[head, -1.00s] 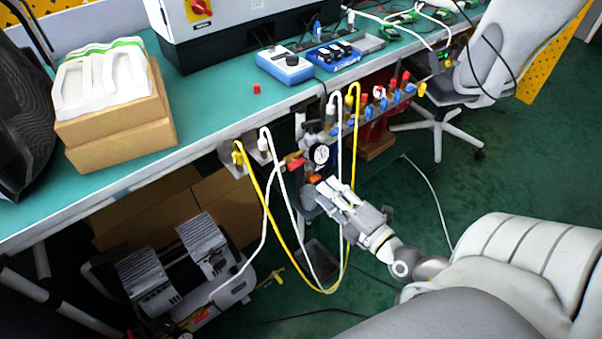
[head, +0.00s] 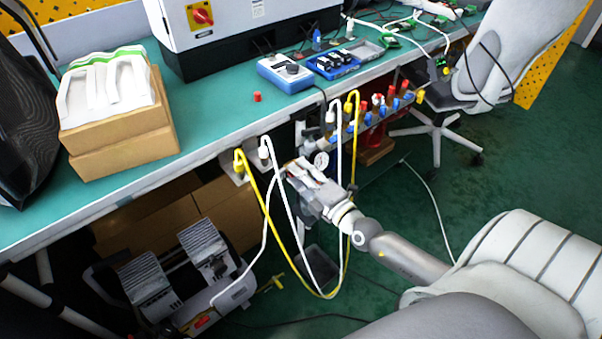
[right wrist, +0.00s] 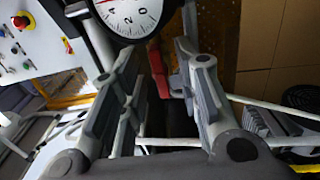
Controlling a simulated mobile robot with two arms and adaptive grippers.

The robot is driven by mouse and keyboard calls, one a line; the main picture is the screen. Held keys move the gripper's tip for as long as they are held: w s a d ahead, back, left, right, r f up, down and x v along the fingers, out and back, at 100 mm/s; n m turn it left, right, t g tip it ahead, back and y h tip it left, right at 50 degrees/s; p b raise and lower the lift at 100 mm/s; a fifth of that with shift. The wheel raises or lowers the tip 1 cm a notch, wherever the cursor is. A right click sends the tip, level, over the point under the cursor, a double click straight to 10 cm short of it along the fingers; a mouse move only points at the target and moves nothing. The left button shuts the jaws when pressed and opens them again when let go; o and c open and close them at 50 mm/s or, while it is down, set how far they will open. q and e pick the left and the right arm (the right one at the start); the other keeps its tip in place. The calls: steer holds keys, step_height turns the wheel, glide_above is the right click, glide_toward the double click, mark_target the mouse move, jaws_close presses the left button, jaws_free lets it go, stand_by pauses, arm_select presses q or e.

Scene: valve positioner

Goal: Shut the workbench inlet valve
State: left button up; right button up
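The red handle, seemingly the inlet valve lever, shows in the right wrist view (right wrist: 158,72), beyond and between my right gripper's fingers. The fingers of my right gripper (right wrist: 158,62) are spread apart, and I see no contact with the handle. In the head view my right gripper (head: 297,172) is at the bench's front edge and hides the handle. The round pressure gauge (head: 321,160) is just beyond the gripper; its white dial fills the top of the right wrist view (right wrist: 128,10). My left gripper is not in view.
White and yellow hoses (head: 272,228) hang in loops beside my right gripper. A manifold with red and blue valves (head: 375,117) runs along the bench edge to the right. The compressor (head: 180,280) stands on the floor below left. The workbench (head: 215,115) is overhead of it.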

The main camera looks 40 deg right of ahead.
jaws_close()
stand_by(0.4)
